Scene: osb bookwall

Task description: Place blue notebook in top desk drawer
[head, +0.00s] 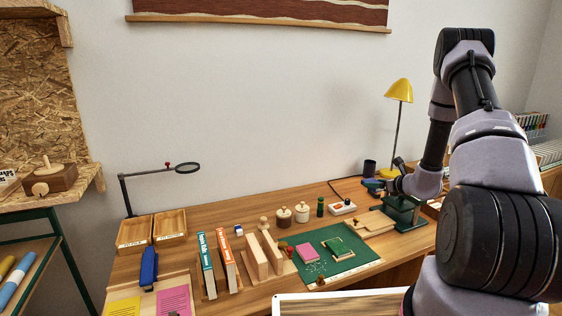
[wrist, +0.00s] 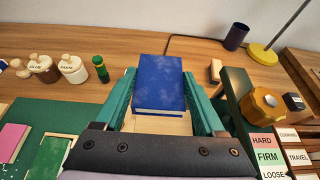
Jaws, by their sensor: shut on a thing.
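The blue notebook (wrist: 159,90) lies between the two teal fingers of my gripper (wrist: 159,74) in the wrist view, with its cover facing the camera. My gripper is shut on it, one finger along each side. In the head view my gripper (head: 378,187) is small and partly hidden by my arm, over the back right of the desk (head: 340,275).
A green cutting mat (head: 350,262) with a pink pad (head: 306,253) lies on the desk. Jars (head: 284,216) stand behind it. A yellow lamp (head: 398,90) and a dark cup (head: 369,168) stand near my gripper.

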